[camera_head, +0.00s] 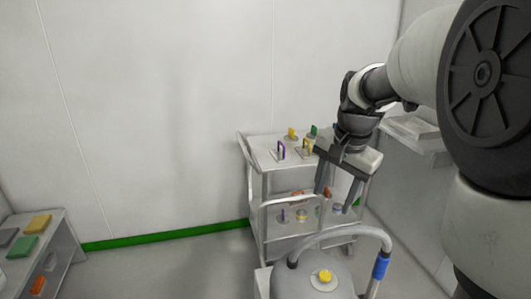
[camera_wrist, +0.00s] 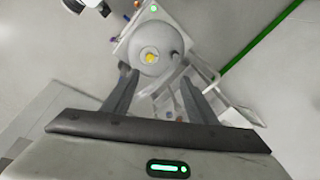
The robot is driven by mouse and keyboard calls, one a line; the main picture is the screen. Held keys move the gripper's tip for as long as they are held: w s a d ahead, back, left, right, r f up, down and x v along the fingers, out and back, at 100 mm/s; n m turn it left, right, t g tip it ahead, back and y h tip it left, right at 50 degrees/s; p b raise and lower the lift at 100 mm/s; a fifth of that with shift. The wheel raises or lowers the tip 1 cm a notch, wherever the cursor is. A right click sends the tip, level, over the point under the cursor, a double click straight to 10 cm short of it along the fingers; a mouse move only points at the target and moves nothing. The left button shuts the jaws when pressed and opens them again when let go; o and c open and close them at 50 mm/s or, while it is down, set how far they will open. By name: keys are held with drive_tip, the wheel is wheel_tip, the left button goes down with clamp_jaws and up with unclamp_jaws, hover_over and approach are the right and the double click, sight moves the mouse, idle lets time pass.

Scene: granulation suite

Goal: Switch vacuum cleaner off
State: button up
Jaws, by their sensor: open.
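The vacuum cleaner (camera_head: 300,281) stands at the bottom of the head view, with a grey domed top, a hose and a blue hose cuff. A yellow knob (camera_head: 323,276) sits on its top. In the wrist view the vacuum cleaner (camera_wrist: 173,52) is at the upper middle with the yellow knob (camera_wrist: 150,56), and a small green light (camera_wrist: 153,8) shows beside the dome. My gripper (camera_head: 337,201) is open and empty, pointing down above and behind the vacuum in the head view. In the wrist view its fingertips (camera_wrist: 156,77) lie either side below the knob, apart from it.
A white trolley (camera_head: 262,160) with several coloured-handled tools stands behind the vacuum against the wall. A side table (camera_head: 62,237) with coloured cloths or pads is at the far left. A white wall shelf (camera_head: 412,135) is at the right. Floor between table and trolley is clear.

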drive_tip(key=w+d+f+m+g+b, duration=0.1)
drive_tip(key=w+d+f+m+b, duration=0.15)
drive_tip(key=f, duration=0.45)
drive_tip(key=w+d+f+m+b, duration=0.1)
drive_tip(key=w+f+b, duration=0.1)
drive_tip(key=w+f, duration=0.3)
drive_tip(key=m+g+b, duration=0.1)
drive_tip(key=m+b, duration=0.2)
hover_over(325, 274)
wheel_tip(325, 274, down, 13)
wheel_tip(325, 274, down, 18)
drive_tip(key=b, duration=0.4)
drive_tip(key=shift+c, duration=0.5)
drive_tip(key=c, duration=1)
drive_tip(key=shift+o, duration=0.2)
